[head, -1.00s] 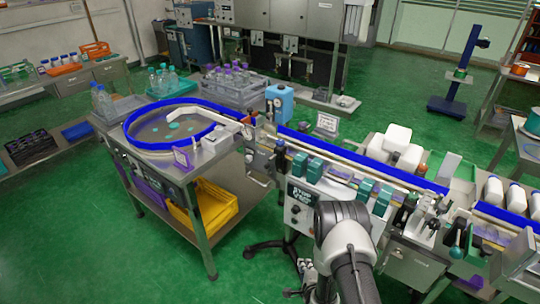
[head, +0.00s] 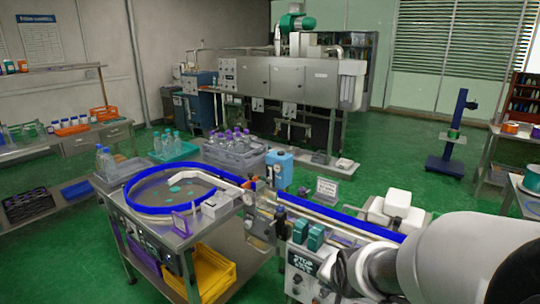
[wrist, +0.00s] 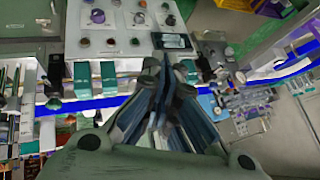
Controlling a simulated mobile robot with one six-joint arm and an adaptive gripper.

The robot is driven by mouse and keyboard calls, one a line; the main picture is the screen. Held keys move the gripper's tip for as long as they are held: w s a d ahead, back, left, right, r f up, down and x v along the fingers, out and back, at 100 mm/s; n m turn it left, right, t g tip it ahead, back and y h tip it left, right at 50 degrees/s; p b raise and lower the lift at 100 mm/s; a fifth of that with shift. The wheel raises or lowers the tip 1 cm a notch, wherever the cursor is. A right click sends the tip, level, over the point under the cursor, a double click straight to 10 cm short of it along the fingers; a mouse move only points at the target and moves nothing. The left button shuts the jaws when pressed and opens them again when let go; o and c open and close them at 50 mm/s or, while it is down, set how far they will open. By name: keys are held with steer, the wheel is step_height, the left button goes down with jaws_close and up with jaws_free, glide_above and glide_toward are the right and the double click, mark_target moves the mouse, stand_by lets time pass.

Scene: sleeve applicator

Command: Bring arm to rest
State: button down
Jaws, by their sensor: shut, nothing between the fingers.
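My arm fills the lower right of the head view, with a large white link close to the camera and a darker part at its left end. My gripper (wrist: 163,100) shows in the wrist view, where its dark fingers are together and hold nothing. It hangs in front of the conveyor line and its control panel (wrist: 125,30). In the head view I cannot make out the fingertips. My arm hides the right part of the conveyor (head: 345,220) there.
A round blue-rimmed turntable (head: 131,204) stands at the left on a steel cart with a yellow bin (head: 212,272). Teal boxes (head: 315,237) stand along the conveyor's near side, close to my arm. Green floor (head: 400,150) is open behind the line.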

steer(key=s+r+n+g, duration=0.1)
steer(key=s+r+n, duration=0.2)
steer(key=s, duration=0.9)
steer(key=s+r+n+g, duration=0.2)
steer(key=s+r+n, duration=0.2)
steer(key=s, duration=0.9)
steer(key=shift+s+r, duration=0.25)
steer(key=shift+r, duration=0.4)
